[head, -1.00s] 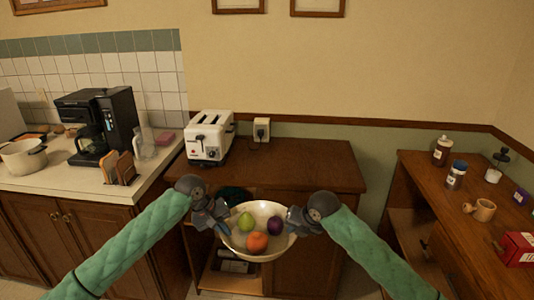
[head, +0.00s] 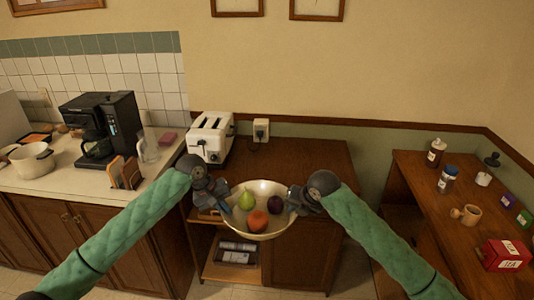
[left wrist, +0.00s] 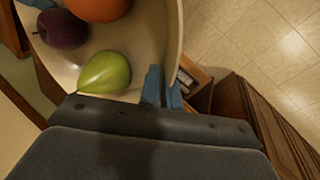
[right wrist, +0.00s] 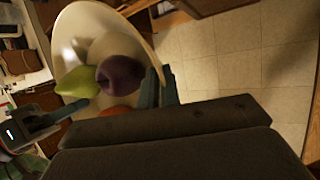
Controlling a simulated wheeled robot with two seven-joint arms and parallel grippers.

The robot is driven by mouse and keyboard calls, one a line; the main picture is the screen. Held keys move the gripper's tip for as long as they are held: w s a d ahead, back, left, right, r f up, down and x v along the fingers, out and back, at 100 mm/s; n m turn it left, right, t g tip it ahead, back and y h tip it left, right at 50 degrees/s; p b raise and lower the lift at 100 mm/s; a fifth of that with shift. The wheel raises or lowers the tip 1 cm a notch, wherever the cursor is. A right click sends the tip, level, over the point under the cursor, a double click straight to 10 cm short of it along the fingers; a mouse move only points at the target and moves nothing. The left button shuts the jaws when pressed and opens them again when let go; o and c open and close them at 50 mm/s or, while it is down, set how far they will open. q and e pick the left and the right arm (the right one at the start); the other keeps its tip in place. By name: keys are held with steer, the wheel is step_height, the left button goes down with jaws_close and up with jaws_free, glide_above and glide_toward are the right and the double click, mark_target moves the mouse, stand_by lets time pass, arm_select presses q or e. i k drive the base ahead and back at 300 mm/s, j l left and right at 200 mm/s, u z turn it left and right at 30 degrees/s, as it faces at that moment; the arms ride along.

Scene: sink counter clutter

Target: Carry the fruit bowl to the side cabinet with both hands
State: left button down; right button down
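The cream fruit bowl (head: 258,235) is held level between my two grippers, in front of the wooden cabinet (head: 315,160) that bears the toaster. In it lie a green pear (head: 246,200), an orange (head: 258,220) and a dark purple plum (head: 274,205). My left gripper (head: 227,204) is shut on the bowl's left rim; its blue fingers (left wrist: 163,88) straddle the rim in the left wrist view. My right gripper (head: 293,205) is at the right rim, with blue fingers (right wrist: 160,88) closed around the rim in the right wrist view. The bowl's underside is hidden.
A white toaster (head: 211,136) stands at the cabinet's back left; the rest of its top looks clear. The left counter holds a coffee maker (head: 101,130), a pot (head: 32,160) and a glass jug. The right wooden unit holds bottles, a wooden mug (head: 466,214) and a red box (head: 507,255).

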mark_target(305, 166)
steer(key=i+l, duration=1.15)
steer(key=i, duration=0.1)
